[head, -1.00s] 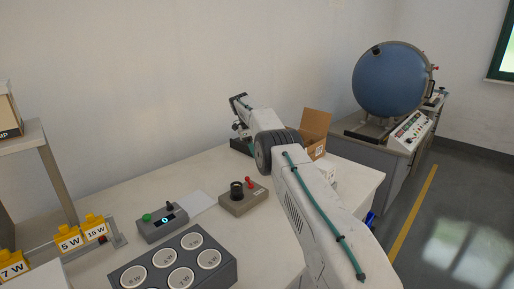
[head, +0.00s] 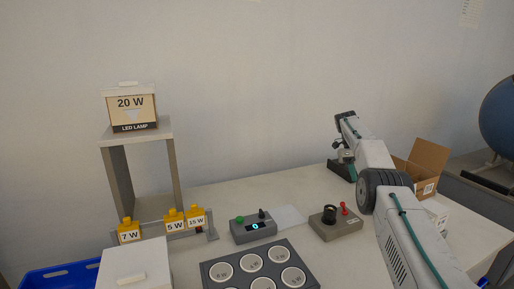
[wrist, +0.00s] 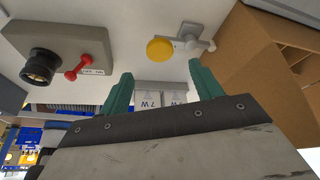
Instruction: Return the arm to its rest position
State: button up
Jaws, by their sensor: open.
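My arm rises from the lower right of the head view, bends at a dark ribbed joint, and reaches over the back right of the table. Its end is small and dark there, and the fingers are hard to make out. In the wrist view, my gripper (wrist: 158,80) has two green fingers spread wide apart. No object is held between them. Two white cartons marked 7 W (wrist: 160,98) show beyond the finger gap, partly hidden by the gripper body.
A socket box with a red lever (head: 336,222), a control box reading 0 (head: 254,229) and a dark tray of round labelled places (head: 238,284) stand on the table (head: 212,195). An open cardboard box (head: 425,168) is right of my arm. A shelf (head: 116,165) holds a 20 W box (head: 131,108).

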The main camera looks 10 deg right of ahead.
notch_tip(320, 180, down, 4)
jog(key=s+a+f+n, duration=0.1)
jog(key=s+a+n, duration=0.1)
jog(key=n, duration=0.7)
jog(key=s+a+r+n+y, duration=0.1)
jog(key=s+a+r+n, duration=0.5)
jog(key=s+r, duration=0.25)
jog(key=s+a+r+n+y, duration=0.1)
jog(key=s+a+r+n, duration=0.55)
jog(key=s, duration=0.35)
jog(key=s+a+r+n+t, duration=0.1)
jog(key=s+a+n, duration=0.1)
jog(key=s, duration=1)
jog(key=s+a+r+n+t, duration=0.2)
jog(key=s+a, duration=0.3)
jog(key=s, duration=0.8)
jog(key=s+a+r+n+t, duration=0.1)
jog(key=s+a+n+t, duration=0.1)
jog(key=s, duration=1)
jog(key=shift+s+a+r+n+y, duration=0.3)
jog(key=shift+s+a+n, duration=0.05)
jog(key=shift+a, duration=0.5)
